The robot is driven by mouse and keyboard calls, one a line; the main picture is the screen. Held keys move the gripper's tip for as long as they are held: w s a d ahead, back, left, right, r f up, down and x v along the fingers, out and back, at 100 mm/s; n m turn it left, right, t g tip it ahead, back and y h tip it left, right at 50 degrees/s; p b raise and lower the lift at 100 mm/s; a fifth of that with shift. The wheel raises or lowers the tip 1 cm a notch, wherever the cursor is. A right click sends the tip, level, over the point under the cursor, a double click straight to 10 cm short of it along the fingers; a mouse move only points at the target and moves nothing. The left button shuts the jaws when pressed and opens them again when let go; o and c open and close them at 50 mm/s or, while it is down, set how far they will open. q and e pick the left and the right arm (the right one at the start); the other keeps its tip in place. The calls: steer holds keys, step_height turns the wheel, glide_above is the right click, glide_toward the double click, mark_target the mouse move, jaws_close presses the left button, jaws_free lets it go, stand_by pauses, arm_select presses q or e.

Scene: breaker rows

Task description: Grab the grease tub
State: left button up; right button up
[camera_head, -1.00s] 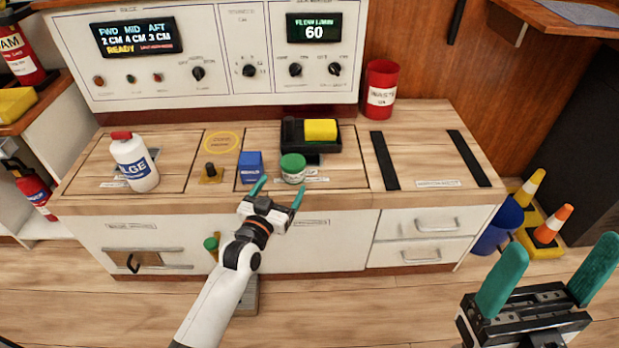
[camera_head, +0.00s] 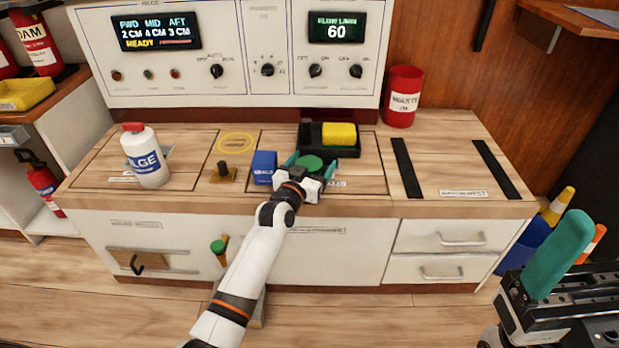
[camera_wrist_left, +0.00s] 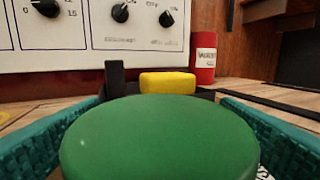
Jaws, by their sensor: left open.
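The grease tub is a small white tub with a green lid (camera_head: 309,164) on the wooden counter, in front of the black tray. My left gripper (camera_head: 308,170) is open at the tub, its teal fingers on either side of it. In the left wrist view the green lid (camera_wrist_left: 160,140) fills the lower middle between the two teal fingers; whether they touch the tub cannot be made out. The gripper hides most of the tub's white body in the head view. My right gripper (camera_head: 565,265) is at the lower right, partly cut off by the frame; one teal finger shows, away from the counter.
A blue box (camera_head: 264,167) stands close to the left of the tub. A black tray (camera_head: 352,151) with a yellow sponge (camera_head: 339,133) is right behind it. A white bottle (camera_head: 146,158) stands at the left and a red waste bin (camera_head: 403,97) at the back right.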

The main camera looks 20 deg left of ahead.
arm_select(q)
steer(key=shift+w, duration=0.25)
steer(key=shift+r, duration=0.1)
steer(key=c, duration=1.3)
